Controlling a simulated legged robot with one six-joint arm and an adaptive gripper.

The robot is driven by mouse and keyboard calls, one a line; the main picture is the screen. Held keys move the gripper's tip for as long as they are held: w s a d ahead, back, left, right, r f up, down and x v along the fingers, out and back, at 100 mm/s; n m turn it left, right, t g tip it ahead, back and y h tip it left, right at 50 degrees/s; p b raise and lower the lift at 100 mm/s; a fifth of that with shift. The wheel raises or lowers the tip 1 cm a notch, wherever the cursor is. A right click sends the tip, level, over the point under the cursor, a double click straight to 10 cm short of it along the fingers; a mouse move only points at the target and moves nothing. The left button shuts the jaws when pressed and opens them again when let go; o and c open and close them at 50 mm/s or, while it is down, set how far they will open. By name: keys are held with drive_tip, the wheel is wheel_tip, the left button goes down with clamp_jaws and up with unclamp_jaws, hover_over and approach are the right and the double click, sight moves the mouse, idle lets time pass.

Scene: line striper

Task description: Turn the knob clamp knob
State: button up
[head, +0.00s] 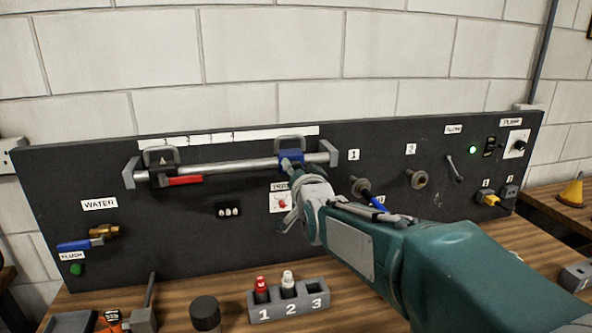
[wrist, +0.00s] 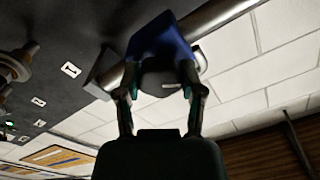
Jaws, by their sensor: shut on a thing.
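The blue knob clamp (head: 291,157) sits on the grey rail (head: 235,168) near its right end. In the wrist view its blue body (wrist: 160,38) is wrapped against the rail. Its round dark knob (wrist: 165,78) faces my gripper and has a pale line on its face. My gripper (wrist: 158,86) has a finger on either side of the knob and is shut on it. In the head view my gripper (head: 293,173) reaches up to the clamp from below right, and my wrist hides the knob.
A black clamp with a red lever (head: 184,181) is on the rail's left. Below are a red-knobbed white panel (head: 282,203) and a numbered rack (head: 288,303) with two vials. A blue-handled part (head: 362,190) protrudes close to my arm. Wall space above the board is clear.

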drive_tip(key=n, duration=0.2)
drive_tip(key=f+n, duration=0.1)
drive_tip(key=n, duration=0.1)
drive_tip(key=shift+n, duration=0.3)
drive_tip(key=n, duration=0.3)
drive_tip(key=shift+n, duration=0.3)
drive_tip(key=n, duration=0.7)
drive_tip(key=o, duration=1.2)
drive_tip(key=shift+w+r, duration=0.1)
drive_tip(key=shift+c, duration=0.2)
drive_tip(key=shift+r, duration=0.15)
